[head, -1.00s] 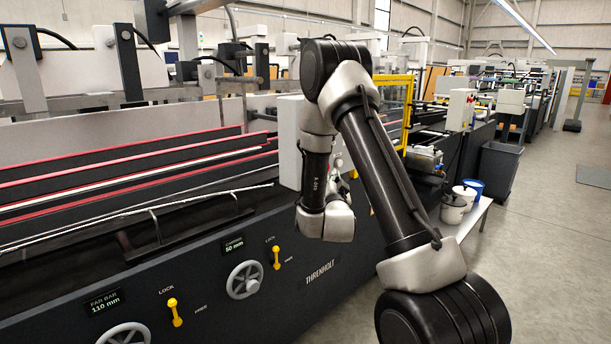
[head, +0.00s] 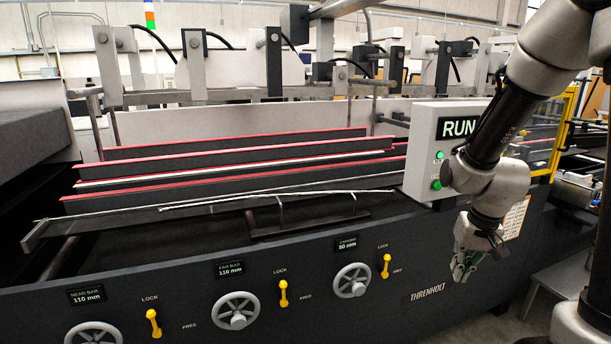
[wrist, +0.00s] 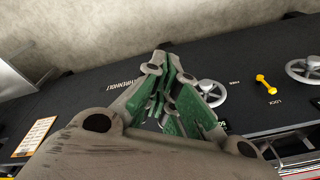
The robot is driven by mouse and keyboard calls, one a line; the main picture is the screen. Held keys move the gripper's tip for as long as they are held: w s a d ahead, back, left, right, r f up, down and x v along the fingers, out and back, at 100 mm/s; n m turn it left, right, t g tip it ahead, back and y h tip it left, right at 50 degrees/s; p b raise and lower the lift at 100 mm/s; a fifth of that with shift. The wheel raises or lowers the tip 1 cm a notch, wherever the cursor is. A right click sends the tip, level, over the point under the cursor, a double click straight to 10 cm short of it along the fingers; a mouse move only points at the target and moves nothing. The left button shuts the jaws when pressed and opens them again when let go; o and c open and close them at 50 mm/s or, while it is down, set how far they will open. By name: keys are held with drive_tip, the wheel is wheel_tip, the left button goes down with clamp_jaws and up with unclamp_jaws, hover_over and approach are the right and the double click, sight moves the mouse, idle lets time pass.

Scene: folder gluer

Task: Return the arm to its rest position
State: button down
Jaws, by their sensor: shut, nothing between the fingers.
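My gripper (head: 464,268) hangs at the right in the head view, in front of the machine's dark front panel, below the RUN box. Its fingers point down and are shut with nothing between them. In the wrist view my gripper (wrist: 170,82) shows its green-padded fingers drawn together, over the dark panel. My arm comes in from the upper right of the head view, bent at the wrist. The fingertips appear apart from the panel.
The folder gluer's front panel (head: 200,285) carries handwheels (head: 236,310) and yellow lock levers (head: 283,293). A control box (head: 440,150) reads RUN with green buttons. Red-edged bars lie on the machine bed. A yellow frame (head: 562,125) stands at the right.

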drive_tip(key=s+r+n+t, duration=0.2)
drive_tip(key=s+r, duration=1.3)
drive_tip(key=r, duration=0.3)
drive_tip(key=shift+s+d+r+h, duration=0.25)
drive_tip(key=shift+s+r+h, duration=0.05)
drive_tip(key=shift+s, duration=0.1)
idle(0.6)
